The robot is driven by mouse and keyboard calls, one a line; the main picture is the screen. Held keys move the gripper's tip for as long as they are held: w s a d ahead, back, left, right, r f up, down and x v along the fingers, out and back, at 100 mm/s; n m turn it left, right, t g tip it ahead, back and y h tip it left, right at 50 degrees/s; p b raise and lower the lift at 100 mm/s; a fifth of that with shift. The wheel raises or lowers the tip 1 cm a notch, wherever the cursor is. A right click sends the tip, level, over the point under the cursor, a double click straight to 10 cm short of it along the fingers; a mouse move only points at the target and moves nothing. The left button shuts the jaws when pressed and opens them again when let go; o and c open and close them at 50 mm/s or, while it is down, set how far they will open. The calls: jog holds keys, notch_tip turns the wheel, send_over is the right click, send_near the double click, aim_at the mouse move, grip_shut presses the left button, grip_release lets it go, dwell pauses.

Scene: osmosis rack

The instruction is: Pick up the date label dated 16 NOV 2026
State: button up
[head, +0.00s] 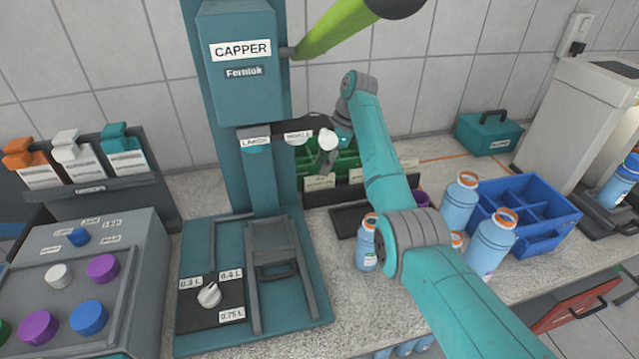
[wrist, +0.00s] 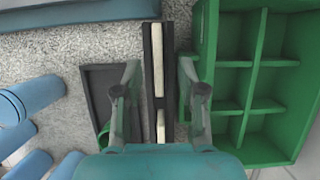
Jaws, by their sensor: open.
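Two pale labels stand in a dark holder in front of the green crate in the head view, one at left (head: 319,182) and one at right (head: 357,176). Their print is too small to read, so I cannot tell which is dated 16 NOV 2026. In the wrist view the holder (wrist: 147,75) is a narrow black rail, with the labels seen edge-on as cream strips, one farther up (wrist: 157,55) and one lower (wrist: 160,125). My gripper (wrist: 160,72) is open and empty, its fingers on either side of the rail. It also shows in the head view (head: 324,162).
The green crate (wrist: 232,75) with compartments lies close beside my right finger. A dark tray (wrist: 95,85) lies at left. Blue bottles (head: 459,205) and a blue crate (head: 548,240) stand at right. The capper (head: 262,190) stands at left.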

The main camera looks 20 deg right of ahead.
aim_at(318, 176)
jog(key=x, duration=0.5)
jog(key=shift+s, duration=0.15)
grip_shut()
